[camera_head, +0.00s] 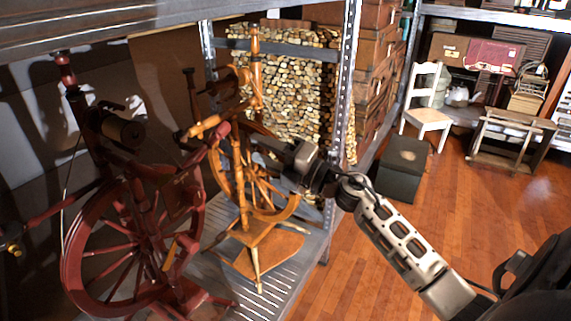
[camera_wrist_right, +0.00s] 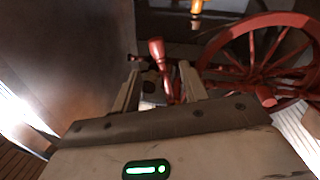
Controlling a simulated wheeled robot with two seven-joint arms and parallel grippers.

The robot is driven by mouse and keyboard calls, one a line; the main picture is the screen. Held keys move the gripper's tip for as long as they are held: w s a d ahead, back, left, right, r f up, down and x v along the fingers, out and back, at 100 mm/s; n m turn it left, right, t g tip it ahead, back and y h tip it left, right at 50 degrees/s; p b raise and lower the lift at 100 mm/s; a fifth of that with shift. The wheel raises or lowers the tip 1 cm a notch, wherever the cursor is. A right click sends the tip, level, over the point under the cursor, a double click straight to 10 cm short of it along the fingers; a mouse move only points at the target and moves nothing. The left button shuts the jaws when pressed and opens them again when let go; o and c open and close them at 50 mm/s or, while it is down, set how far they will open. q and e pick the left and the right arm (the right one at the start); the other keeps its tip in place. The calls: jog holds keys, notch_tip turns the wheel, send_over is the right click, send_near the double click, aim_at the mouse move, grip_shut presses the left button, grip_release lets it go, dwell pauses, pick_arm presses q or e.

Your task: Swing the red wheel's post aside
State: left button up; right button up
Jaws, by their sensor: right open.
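The red spinning wheel (camera_head: 72,262) stands at the left of the shelf in the head view. Its wheel also shows at the upper right of the wrist view (camera_wrist_right: 225,38). A red post with a rounded knob (camera_wrist_right: 157,50) rises between the fingers of my right gripper (camera_wrist_right: 160,74) in the wrist view. The fingers are apart, one on each side of it; contact cannot be told. In the head view, my right gripper (camera_head: 252,143) reaches in from the right, close to the red knob (camera_head: 222,130). My left gripper is not clearly visible.
A light wooden spinning wheel (camera_head: 262,245) stands close behind, partly hidden by my right gripper. A metal shelf upright (camera_head: 343,100) and stacked firewood (camera_head: 300,95) are beyond. The wooden floor (camera_head: 345,270) at the lower middle is clear. A white chair (camera_head: 428,112) stands farther back.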

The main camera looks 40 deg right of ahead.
jog(key=v, duration=0.5)
jog(key=shift+s+d+b, duration=0.1)
jog(key=shift+s+b, duration=0.05)
jog(key=shift+b, duration=0.2)
dwell(0.4)
